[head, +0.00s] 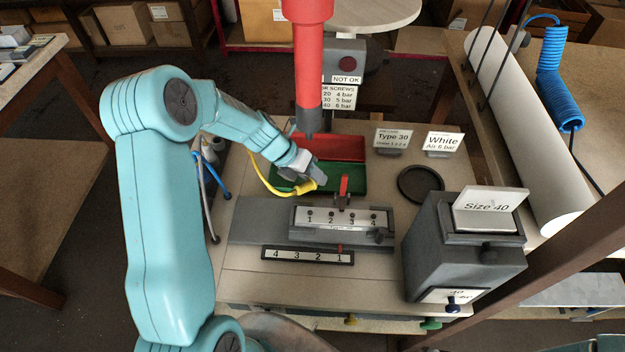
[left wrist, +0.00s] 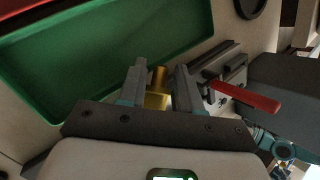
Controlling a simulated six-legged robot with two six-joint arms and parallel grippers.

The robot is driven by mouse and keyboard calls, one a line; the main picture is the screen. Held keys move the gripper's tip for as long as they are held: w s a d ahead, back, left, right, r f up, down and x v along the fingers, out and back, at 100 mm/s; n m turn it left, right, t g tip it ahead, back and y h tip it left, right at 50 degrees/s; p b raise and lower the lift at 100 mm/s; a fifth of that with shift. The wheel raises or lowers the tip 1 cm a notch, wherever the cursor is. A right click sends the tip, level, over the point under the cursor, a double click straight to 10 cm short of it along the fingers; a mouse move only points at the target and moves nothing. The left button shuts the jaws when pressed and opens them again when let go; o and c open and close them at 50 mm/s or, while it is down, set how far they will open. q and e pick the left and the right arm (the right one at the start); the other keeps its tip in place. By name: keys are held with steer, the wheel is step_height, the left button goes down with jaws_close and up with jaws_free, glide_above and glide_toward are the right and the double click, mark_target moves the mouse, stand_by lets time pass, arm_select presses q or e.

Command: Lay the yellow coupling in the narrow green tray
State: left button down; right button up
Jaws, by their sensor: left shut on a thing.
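The yellow coupling (head: 306,187) is at the end of a yellow hose in the head view. My left gripper (head: 314,178) is shut on it, close to the front part of the narrow green tray (head: 346,178). In the left wrist view the coupling (left wrist: 158,78) sits between the two grey fingers (left wrist: 158,82), partly hidden by them. The green tray (left wrist: 110,65) fills the upper left there, and its bare floor shows beyond the fingertips. I cannot tell the coupling's exact height. My right gripper is not in view.
A red tray (head: 340,147) lies behind the green one. A grey fixture with numbered places (head: 342,219) and a red lever (head: 344,185) stands in front. A red hanging tool (head: 309,65) comes down behind my gripper. A black ring (head: 421,184) and a grey box (head: 462,250) are at the right.

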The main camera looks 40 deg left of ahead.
arm_select(q)
step_height(320, 180, down, 2)
steer(key=shift+f, duration=0.1)
steer(key=c, duration=0.8)
jaws_free()
steer(key=shift+f+b, duration=0.2)
steer(key=shift+b, duration=0.25)
steer(key=v, duration=1.6)
steer(key=shift+r+p, duration=0.25)
steer(key=shift+p, duration=0.05)
